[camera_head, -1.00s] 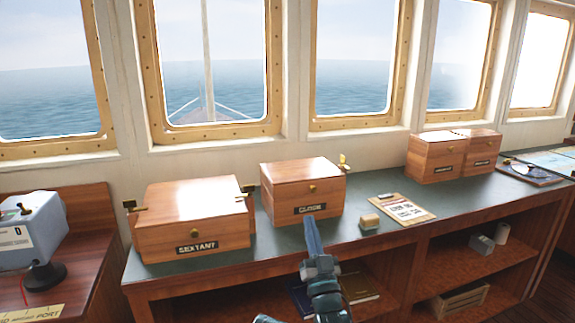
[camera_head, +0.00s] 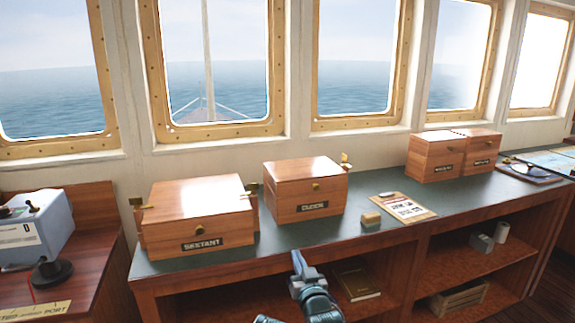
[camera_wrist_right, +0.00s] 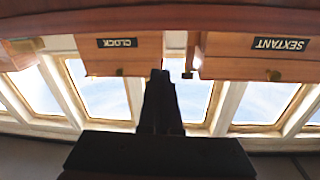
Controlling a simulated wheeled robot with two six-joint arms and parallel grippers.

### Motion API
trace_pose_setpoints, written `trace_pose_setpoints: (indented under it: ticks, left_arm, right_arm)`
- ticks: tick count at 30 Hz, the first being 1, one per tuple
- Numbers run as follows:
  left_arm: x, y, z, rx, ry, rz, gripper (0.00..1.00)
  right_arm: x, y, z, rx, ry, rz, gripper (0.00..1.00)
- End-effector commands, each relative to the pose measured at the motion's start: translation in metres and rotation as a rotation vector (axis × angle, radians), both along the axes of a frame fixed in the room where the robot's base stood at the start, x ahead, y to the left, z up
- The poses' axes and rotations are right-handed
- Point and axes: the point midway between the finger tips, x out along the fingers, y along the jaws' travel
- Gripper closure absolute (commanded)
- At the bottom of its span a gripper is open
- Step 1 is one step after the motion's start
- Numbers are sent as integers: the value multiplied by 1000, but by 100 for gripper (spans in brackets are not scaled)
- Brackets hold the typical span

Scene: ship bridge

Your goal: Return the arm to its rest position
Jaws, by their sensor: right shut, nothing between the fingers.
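My right gripper (camera_head: 298,262) is shut and empty in the head view. It is in front of the counter's front edge, below the clock box. In the right wrist view its dark fingers (camera_wrist_right: 160,100) are together, with nothing between them. The wooden clock box (camera_head: 303,190) stands closed on the counter, and it also shows upside down in the right wrist view (camera_wrist_right: 120,58). The wooden sextant box (camera_head: 195,218) stands closed to its left, and it shows in the right wrist view (camera_wrist_right: 262,58) too. My left gripper is not in view.
The green counter (camera_head: 340,232) has open shelves below, holding a book (camera_head: 356,279) and a wooden crate (camera_head: 458,299). Two more wooden boxes (camera_head: 436,156) stand farther right. A grey-blue device (camera_head: 35,228) is at left.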

Motion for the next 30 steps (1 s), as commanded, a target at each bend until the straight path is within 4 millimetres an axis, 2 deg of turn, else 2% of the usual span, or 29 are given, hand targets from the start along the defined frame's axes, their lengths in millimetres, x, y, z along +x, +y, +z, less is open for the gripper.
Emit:
trace_pose_setpoints:
  ticks: [4,8,12,15,19,25,28,30]
  left_arm:
    - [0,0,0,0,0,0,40]
    - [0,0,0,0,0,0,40]
    - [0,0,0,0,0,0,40]
    - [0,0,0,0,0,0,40]
    - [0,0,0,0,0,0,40]
    - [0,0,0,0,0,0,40]
    - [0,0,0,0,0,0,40]
    - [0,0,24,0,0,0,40]
  right_arm:
    - [-10,8,-63,-105,272,13,100]
    - [-35,9,-120,-210,537,28,100]
    - [-78,3,-171,-327,820,45,100]
    - [-114,-4,-197,-406,1011,58,100]
    - [-156,-14,-216,-487,1214,70,100]
    - [-211,-28,-225,-585,1457,86,100]
    - [-235,-35,-224,-627,1565,92,100]
    - [-232,-35,-200,-621,1553,91,100]
